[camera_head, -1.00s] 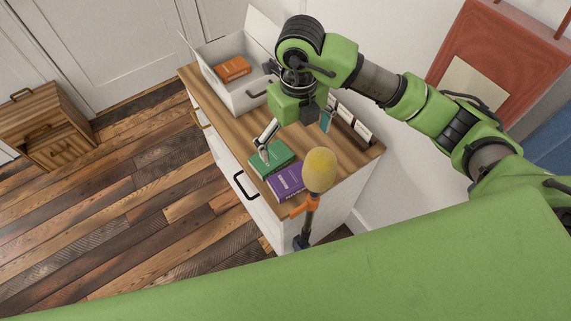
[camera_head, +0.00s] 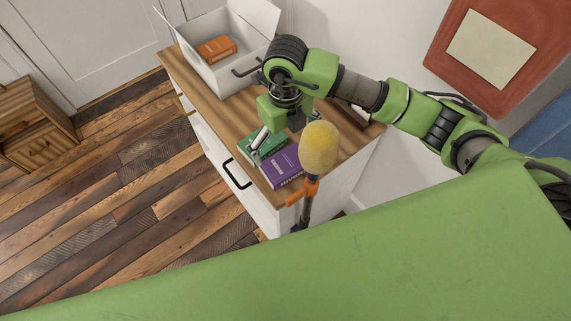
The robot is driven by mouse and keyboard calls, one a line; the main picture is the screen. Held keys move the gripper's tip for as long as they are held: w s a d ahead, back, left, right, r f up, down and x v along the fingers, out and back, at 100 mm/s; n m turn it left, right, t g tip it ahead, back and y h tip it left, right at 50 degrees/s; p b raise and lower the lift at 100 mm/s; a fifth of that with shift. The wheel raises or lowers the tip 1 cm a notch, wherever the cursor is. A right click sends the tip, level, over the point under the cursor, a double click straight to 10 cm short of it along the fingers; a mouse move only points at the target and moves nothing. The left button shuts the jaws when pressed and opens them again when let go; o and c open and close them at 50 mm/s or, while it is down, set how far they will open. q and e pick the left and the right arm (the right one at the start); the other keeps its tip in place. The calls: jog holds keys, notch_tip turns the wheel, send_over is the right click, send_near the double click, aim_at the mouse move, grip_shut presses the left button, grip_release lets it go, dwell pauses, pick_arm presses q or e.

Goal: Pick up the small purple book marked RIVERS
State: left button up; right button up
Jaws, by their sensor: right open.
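A small purple book (camera_head: 283,168) lies flat near the front edge of the wooden cabinet top. Its pale cover lettering is too small to read surely. A green book (camera_head: 258,158) lies right beside it, farther back and to the left. My right gripper (camera_head: 286,141) points down over the cabinet top, just behind the purple book. It is open and empty. One pale finger shows over the green book; the other is mostly hidden behind a yellow rounded head. My left gripper is not in view.
The yellow head (camera_head: 319,147), on a dark pole with an orange clamp (camera_head: 303,190), stands close to the purple book's right side. A white open box (camera_head: 232,75) holding an orange book (camera_head: 216,49) stands at the back left. A wall bounds the right side.

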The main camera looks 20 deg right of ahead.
aim_at(285, 163)
notch_tip(285, 163, down, 4)
jog(key=shift+r, duration=0.15)
jog(key=shift+s+f+p, duration=0.1)
jog(key=shift+f+p, duration=0.45)
notch_tip(285, 163, down, 4)
jog(key=shift+r+p, duration=0.2)
jog(key=shift+p, duration=0.5)
jog(key=shift+f, duration=0.45)
jog(key=c, duration=1.2)
